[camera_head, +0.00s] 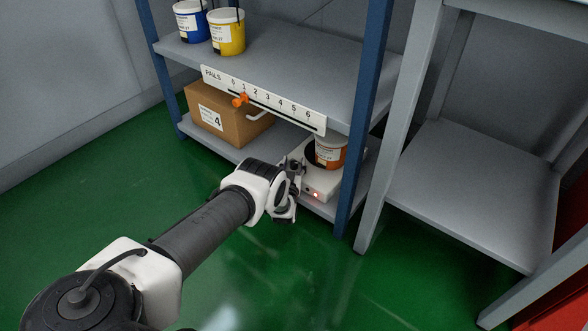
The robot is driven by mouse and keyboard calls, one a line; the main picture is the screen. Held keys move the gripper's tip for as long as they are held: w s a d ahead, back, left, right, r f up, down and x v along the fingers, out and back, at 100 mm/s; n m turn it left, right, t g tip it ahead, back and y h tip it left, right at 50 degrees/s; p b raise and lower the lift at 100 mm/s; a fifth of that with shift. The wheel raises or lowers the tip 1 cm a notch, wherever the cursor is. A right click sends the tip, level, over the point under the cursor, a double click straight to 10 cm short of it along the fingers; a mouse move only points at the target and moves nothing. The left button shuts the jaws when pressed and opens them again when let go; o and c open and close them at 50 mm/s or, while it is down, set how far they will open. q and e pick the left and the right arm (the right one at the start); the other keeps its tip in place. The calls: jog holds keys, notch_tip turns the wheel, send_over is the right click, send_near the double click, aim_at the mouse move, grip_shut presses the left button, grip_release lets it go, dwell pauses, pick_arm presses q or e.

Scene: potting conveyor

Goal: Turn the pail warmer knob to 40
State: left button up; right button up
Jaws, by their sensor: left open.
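The pail warmer (325,183) is a low white unit on the bottom shelf, with a small red light glowing on its front. An orange pail (331,155) with a white label stands on it. My left gripper (294,190) is open at the warmer's left front corner and covers part of that side. The knob cannot be made out clearly; a small dark spot shows on the front beside my fingers. The scale marks are too small to read, and I cannot tell whether my fingers touch the warmer. My right gripper is out of view.
A cardboard box (228,120) marked 4 sits left on the bottom shelf (205,142). Above it is a PAILS strip (262,98) with an orange slider (240,100). A blue post (362,130) stands right of the warmer. Blue (191,22) and yellow (228,35) pails stand above.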

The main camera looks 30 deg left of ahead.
pick_arm(q)
jog(key=shift+w+r, duration=0.1)
jog(key=shift+w, duration=0.1)
grip_shut()
